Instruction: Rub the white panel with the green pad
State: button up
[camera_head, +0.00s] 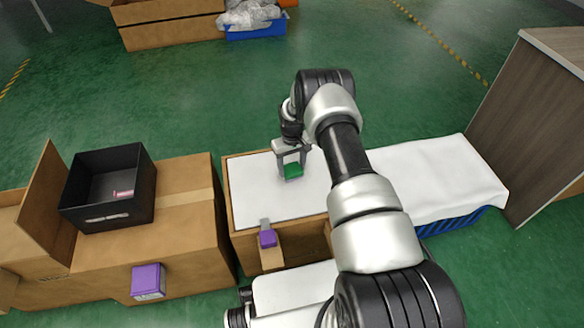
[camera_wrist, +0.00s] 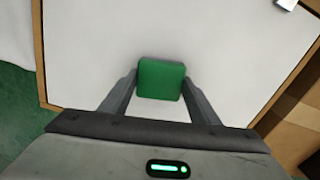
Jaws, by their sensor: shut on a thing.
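The white panel (camera_head: 258,197) lies flat on top of a cardboard box in the middle of the head view. It fills most of the wrist view (camera_wrist: 230,50). My gripper (camera_head: 291,168) is over the panel's upper right part and is shut on the green pad (camera_head: 293,170). In the wrist view the green pad (camera_wrist: 160,79) sits between the two fingertips of my gripper (camera_wrist: 160,90). I cannot tell whether the pad touches the panel. My arm hides the panel's right edge.
A purple-topped fixture (camera_head: 267,238) stands at the panel's front edge. To the left, a black bin (camera_head: 112,220) rests on cardboard boxes, with a purple block (camera_head: 148,281) in front. A white cloth-covered blue crate (camera_head: 440,180) and a grey cabinet (camera_head: 525,125) are at right.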

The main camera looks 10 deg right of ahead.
jog(key=shift+r+p, duration=1.4)
jog(key=shift+r, duration=1.55)
jog(key=shift+r+p, duration=0.75)
jog(key=shift+r, duration=0.75)
